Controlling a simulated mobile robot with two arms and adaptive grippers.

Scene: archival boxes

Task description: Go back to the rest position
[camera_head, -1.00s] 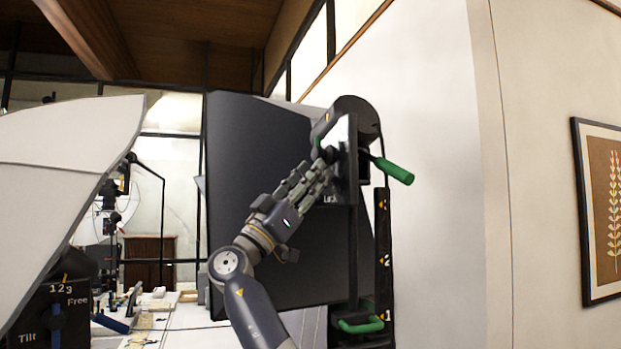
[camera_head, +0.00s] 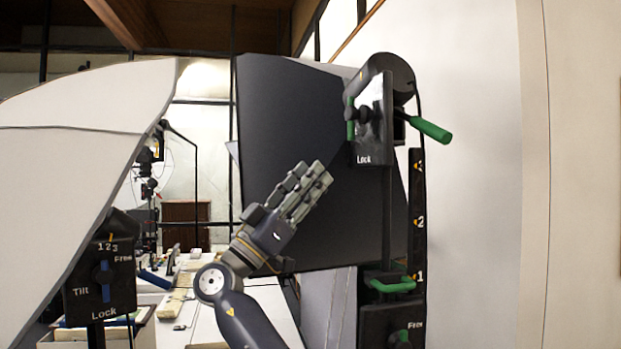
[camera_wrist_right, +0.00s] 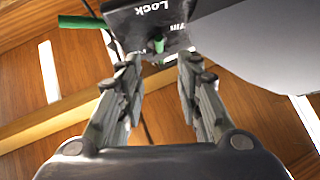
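My right gripper (camera_head: 312,176) is in the middle of the head view, in front of a large dark panel (camera_head: 285,120). Its fingers point up and to the right. It is apart from the black lock box (camera_head: 370,140) marked "Lock", which is up and to its right. In the right wrist view, the two fingers of my right gripper (camera_wrist_right: 160,70) stand apart with nothing held between them. The lock box (camera_wrist_right: 150,22) with its small green knob (camera_wrist_right: 158,44) shows beyond the fingertips. My left gripper is in neither view.
A green handle (camera_head: 430,130) sticks out from the stand, with another green handle (camera_head: 392,286) lower down. A large white panel (camera_head: 70,170) with a black "Tilt" box (camera_head: 85,290) fills the left. A cluttered white table (camera_head: 205,325) lies between. A plain wall is at right.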

